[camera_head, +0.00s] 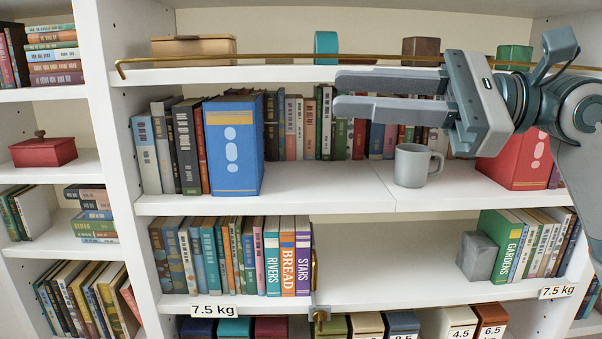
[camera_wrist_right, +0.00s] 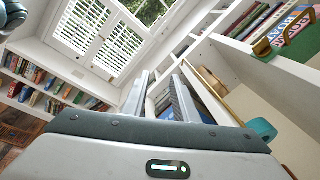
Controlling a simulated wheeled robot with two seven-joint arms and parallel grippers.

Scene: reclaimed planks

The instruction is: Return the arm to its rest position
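My right gripper (camera_head: 338,93) reaches in from the right in the head view, in front of the bookcase, with its fingers pointing left. The two grey fingers are apart with nothing between them, so it is open and empty. It overlaps the upper shelf and the brass rail (camera_head: 270,57) in the picture; I see no contact. In the right wrist view the same fingers (camera_wrist_right: 160,77) also stand apart, pointing toward the shuttered window (camera_wrist_right: 105,30). My left gripper is not in view.
A grey mug (camera_head: 411,166) stands on the shelf below the gripper. A teal ring (camera_head: 326,47) and boxes sit behind the rail. The lower shelf (camera_head: 390,278) has a clear middle.

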